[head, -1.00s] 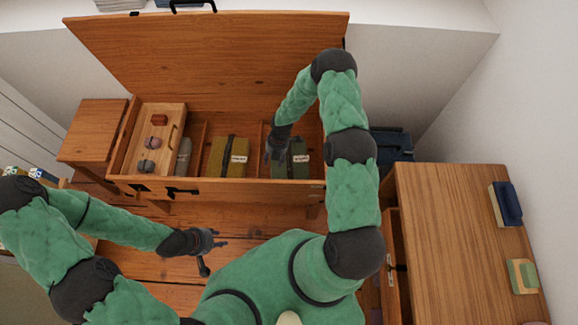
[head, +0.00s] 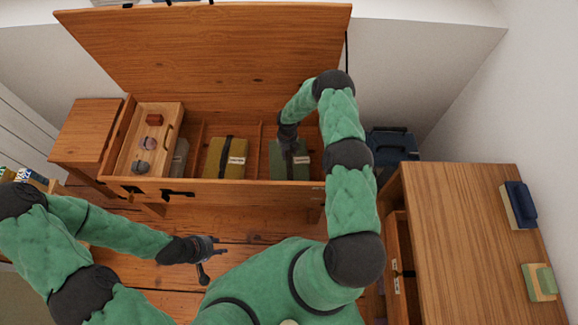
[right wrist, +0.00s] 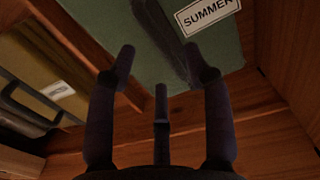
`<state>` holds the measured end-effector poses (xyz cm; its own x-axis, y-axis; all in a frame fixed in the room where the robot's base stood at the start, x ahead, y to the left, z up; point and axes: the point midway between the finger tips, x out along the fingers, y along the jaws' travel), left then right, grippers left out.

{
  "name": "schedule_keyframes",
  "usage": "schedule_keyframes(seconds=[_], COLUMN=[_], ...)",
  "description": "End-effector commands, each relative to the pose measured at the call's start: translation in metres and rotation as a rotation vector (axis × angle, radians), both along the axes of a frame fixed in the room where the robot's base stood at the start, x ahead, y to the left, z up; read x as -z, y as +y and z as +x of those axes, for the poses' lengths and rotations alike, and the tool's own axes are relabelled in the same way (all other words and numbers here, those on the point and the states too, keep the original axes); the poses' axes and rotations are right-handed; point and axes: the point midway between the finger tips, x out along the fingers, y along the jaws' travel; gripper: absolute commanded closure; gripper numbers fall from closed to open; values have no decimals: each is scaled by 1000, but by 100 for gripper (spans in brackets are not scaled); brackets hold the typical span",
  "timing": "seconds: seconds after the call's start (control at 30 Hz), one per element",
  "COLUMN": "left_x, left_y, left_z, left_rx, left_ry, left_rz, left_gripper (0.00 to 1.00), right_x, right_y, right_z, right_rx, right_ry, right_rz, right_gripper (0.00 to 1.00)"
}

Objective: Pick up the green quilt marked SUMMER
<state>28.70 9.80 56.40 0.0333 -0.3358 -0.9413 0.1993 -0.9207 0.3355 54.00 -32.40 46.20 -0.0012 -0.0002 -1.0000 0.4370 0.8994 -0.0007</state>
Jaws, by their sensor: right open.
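The green quilt (head: 290,172) lies in the right compartment of the open wooden chest (head: 220,192). A dark strap crosses it, and its white label reads SUMMER in the right wrist view, where the quilt (right wrist: 150,62) fills the upper middle. My right gripper (head: 289,145) is over the quilt in the chest. In the right wrist view its fingers (right wrist: 162,70) are spread and empty, with the strap beyond them; I cannot tell whether they touch the quilt. My left gripper (head: 218,252) is low over the floor in front of the chest, with its fingers apart and empty.
An olive quilt (head: 226,158) with a strap and label lies in the middle compartment, beyond a wooden divider. A tray (head: 130,168) with small items sits at the chest's left. The raised lid (head: 210,60) stands behind. A wooden dresser (head: 460,240) is at right.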

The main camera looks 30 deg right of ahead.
Motion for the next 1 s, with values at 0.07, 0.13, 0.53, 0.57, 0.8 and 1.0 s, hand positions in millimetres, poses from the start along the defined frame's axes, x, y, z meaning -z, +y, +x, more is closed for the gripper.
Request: schedule_keyframes(seconds=[0.07, 0.13, 0.53, 0.57, 0.8, 1.0], left_x=[3, 7, 30, 30, 29, 29], left_y=[0, 0, 0, 0, 0, 0], left_z=[0, 0, 0, 0, 0, 0], left_rx=[0, 0, 0, 0, 0, 0], left_ry=[0, 0, 0, 0, 0, 0], left_rz=[0, 0, 0, 0, 0, 0], left_gripper=[60, 60, 60, 60, 60, 60], right_x=[4, 10, 52, 51, 50, 50], right_y=[0, 0, 0, 0, 0, 0], right_z=[0, -1, -3, -3, -4, -4], right_rx=[1, 0, 1, 1, 1, 1], right_ry=[-1, 1, -2, -2, -2, -1], right_rz=[0, 0, 0, -1, -1, 0], right_gripper=[49, 49, 49, 49, 74, 100])
